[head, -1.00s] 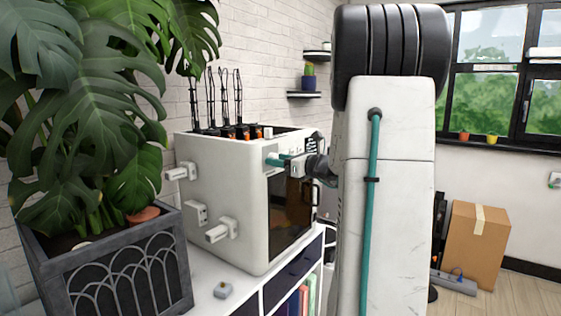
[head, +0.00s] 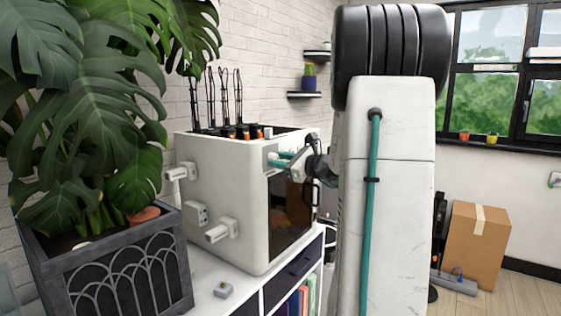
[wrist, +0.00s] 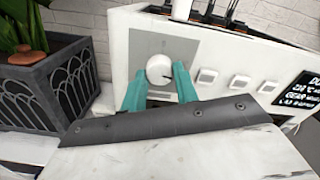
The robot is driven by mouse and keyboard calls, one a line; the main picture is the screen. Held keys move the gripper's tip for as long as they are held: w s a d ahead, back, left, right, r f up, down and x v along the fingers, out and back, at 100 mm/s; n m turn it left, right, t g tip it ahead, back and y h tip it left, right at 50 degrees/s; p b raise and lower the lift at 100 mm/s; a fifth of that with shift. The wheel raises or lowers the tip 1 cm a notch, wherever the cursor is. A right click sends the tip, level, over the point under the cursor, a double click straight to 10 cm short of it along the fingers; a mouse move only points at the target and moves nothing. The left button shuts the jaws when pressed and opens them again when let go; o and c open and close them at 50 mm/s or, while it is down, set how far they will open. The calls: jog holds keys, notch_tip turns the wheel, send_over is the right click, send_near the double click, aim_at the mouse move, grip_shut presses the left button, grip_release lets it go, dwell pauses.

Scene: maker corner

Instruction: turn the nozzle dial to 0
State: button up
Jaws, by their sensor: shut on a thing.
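The nozzle dial (wrist: 159,68) is a round white knob on a grey panel (wrist: 185,45) at the front of the white printer (head: 225,180). In the head view my gripper (head: 284,161) is at the printer's upper front, and the dial is hidden there. I cannot make out any scale numbers around the knob.
Several white square buttons (wrist: 240,83) and a black text sign (wrist: 300,88) are right of the dial. A large potted plant (head: 110,255) stands left of the printer. White fittings (head: 218,233) stick out of the printer's side. A cardboard box (head: 476,245) is on the floor.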

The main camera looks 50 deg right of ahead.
jog(key=n, duration=1.4)
jog(key=shift+r+n, duration=0.1)
jog(key=shift+n, duration=0.2)
jog(key=n, duration=0.4)
jog(key=shift+n, duration=0.4)
jog(key=o, duration=1)
jog(key=shift+c, duration=0.2)
